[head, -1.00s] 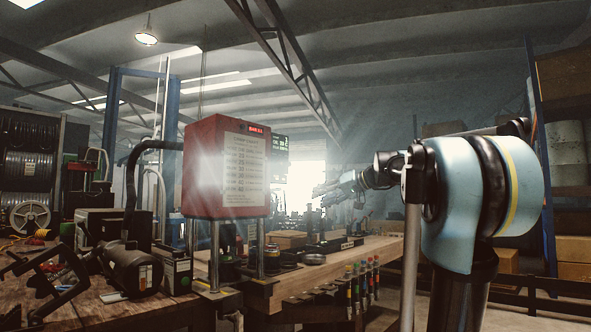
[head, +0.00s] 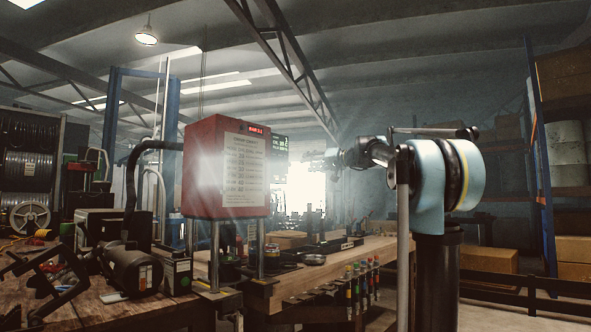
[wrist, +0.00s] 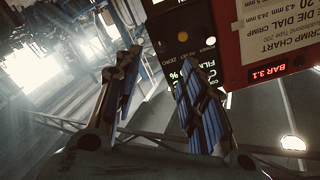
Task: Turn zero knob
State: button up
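A dark control panel (wrist: 185,45) fills the upper middle of the wrist view, rotated, with lettering that includes "ZERO". I cannot tell for certain which is the zero knob. In the head view, the panel's lit display (head: 280,143) shows beside the red crimper box (head: 212,165). My gripper (wrist: 159,62) is open and empty, its two blue-padded fingers pointing towards the panel. In the head view my gripper (head: 322,158) is right of the display, partly lost in glare.
The red box with its crimp chart (wrist: 278,25) and red readout (wrist: 267,73) is close to the right finger in the wrist view. A wooden bench (head: 335,265) with tools lies below. A workbench (head: 70,300) with a motor (head: 132,268) stands left.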

aim_at(290, 165)
jog(key=x, duration=0.9)
jog(key=shift+w+a, duration=0.1)
jog(key=shift+a, duration=0.05)
jog(key=shift+c, duration=0.6)
